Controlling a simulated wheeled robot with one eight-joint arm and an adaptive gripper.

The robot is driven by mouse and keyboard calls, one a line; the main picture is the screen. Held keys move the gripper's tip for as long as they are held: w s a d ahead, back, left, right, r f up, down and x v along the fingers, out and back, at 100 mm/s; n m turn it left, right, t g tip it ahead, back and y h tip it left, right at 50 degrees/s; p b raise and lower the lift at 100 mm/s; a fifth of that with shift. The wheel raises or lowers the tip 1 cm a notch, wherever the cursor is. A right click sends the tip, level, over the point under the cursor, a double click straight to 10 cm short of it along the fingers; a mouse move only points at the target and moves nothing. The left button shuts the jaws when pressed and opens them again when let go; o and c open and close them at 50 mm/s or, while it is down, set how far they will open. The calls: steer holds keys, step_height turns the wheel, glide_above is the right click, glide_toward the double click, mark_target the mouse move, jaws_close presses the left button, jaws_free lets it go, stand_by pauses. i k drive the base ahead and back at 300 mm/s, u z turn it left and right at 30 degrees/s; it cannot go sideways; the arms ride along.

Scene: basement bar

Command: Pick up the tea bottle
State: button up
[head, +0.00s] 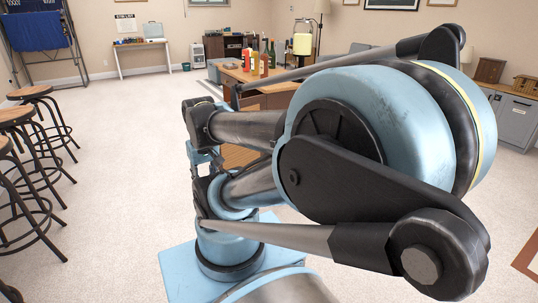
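Several bottles stand upright and close together on a wooden table beyond my arm. They include a red bottle (247,61), a yellow-orange bottle (256,64) and a dark green bottle (272,55). They are small and far off, and I cannot tell which is the tea bottle. My blue and black arm fills the middle and right of the head view and is folded back on itself. I cannot make out my gripper or its fingers. Nothing of mine is seen touching the bottles.
The wooden table (232,72) is partly hidden behind my arm. Bar stools (30,93) line the left edge. A white desk (143,47) stands at the back wall, and grey cabinets (517,120) at the right. The carpet (120,130) between stools and table is clear.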

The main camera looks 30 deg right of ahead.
mark_target(264, 55)
steer(key=z, duration=0.5)
steer(key=k, duration=0.75)
steer(key=z, duration=0.2)
steer(key=i, duration=0.75)
steer(key=u, duration=0.1)
